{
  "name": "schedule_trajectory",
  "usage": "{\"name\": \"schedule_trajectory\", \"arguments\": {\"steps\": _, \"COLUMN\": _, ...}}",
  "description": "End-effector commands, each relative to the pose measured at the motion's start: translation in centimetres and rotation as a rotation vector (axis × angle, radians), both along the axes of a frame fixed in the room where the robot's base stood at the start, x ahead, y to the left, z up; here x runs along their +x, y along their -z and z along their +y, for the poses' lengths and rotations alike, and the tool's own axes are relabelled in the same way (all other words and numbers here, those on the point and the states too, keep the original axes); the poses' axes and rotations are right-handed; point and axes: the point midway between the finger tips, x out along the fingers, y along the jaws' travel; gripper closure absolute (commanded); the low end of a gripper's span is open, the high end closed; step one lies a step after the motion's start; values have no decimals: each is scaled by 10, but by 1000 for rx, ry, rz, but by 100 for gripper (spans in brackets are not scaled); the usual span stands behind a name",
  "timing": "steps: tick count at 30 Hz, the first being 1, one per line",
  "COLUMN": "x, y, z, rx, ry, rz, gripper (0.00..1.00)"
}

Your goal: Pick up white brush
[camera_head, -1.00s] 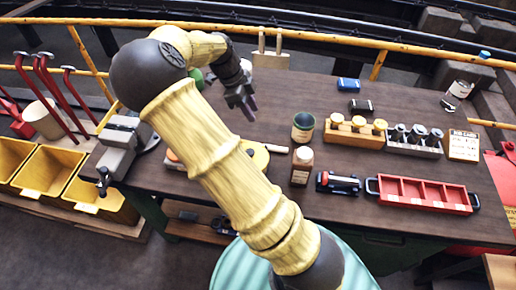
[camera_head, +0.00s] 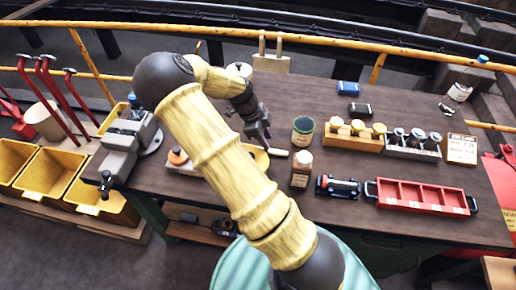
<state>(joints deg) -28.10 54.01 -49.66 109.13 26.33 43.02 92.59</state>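My gripper (camera_head: 259,133), dark with purplish fingertips, hangs over the middle-left of the brown workbench (camera_head: 320,95). Its fingers look parted and I see nothing between them. Just below it in the picture is a short pale handle (camera_head: 278,152) beside a yellow round piece (camera_head: 259,157). This may be the white brush, but my arm covers part of it and I cannot make out bristles. The fingertips look close to it; I cannot tell the height between them.
Farther right are a black plane-like tool (camera_head: 338,187), a red compartment tray (camera_head: 421,195) and a wooden block with yellow knobs (camera_head: 354,136). A grey vise (camera_head: 127,146) stands left.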

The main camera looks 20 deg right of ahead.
Motion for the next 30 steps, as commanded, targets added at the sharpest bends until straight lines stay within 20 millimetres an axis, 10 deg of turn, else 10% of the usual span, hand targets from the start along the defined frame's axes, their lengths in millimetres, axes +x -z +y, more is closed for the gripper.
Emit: {"name": "schedule_trajectory", "arguments": {"steps": 30, "x": -10, "y": 55, "z": -20, "rx": 1, "ry": -4, "rz": -1, "gripper": 69}}
